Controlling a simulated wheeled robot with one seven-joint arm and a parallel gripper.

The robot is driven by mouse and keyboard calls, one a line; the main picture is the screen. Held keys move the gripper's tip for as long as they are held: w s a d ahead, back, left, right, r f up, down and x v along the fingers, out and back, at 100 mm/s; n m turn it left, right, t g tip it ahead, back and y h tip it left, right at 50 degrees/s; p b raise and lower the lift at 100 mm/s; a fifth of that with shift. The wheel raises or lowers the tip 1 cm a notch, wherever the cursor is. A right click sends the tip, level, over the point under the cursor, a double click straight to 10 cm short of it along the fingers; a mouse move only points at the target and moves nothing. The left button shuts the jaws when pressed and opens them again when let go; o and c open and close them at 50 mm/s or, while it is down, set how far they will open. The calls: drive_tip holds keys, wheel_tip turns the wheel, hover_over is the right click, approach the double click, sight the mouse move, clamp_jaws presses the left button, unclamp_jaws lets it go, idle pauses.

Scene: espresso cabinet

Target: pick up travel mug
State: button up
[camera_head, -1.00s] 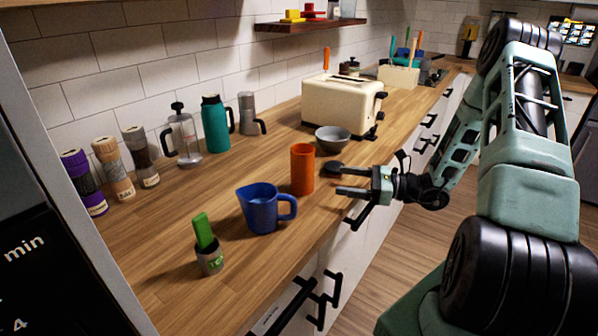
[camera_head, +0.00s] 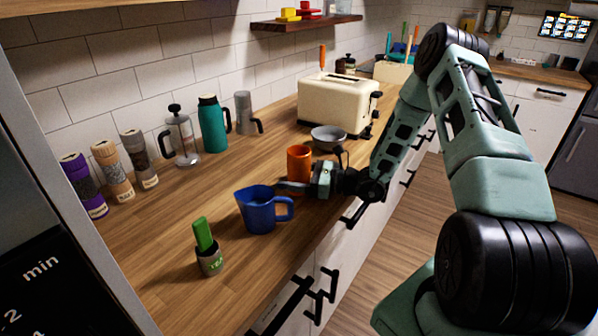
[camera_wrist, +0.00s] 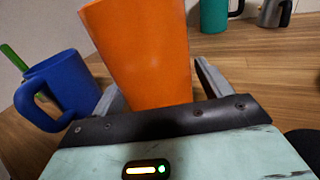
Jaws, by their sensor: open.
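An orange tumbler-shaped cup (camera_head: 299,161), which I take to be the travel mug, stands upright on the wooden counter. My gripper (camera_head: 289,186) is open and low at the cup, hiding its lower part in the head view. In the wrist view the orange cup (camera_wrist: 145,50) rises between the two spread fingers of my gripper (camera_wrist: 160,88), one on each side. I cannot tell whether either finger touches it.
A blue pitcher (camera_head: 257,211) stands close by on the near side of my gripper. A grey bowl (camera_head: 328,139) and a cream toaster (camera_head: 335,103) are behind the cup. A teal bottle (camera_head: 212,128) stands near the wall. A green-handled item in a small pot (camera_head: 208,250) is nearest.

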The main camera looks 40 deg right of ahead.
drive_tip(key=shift+w+a, duration=0.1)
drive_tip(key=c, duration=1.2)
drive_tip(key=shift+c, duration=0.2)
drive_tip(key=shift+r, duration=0.2)
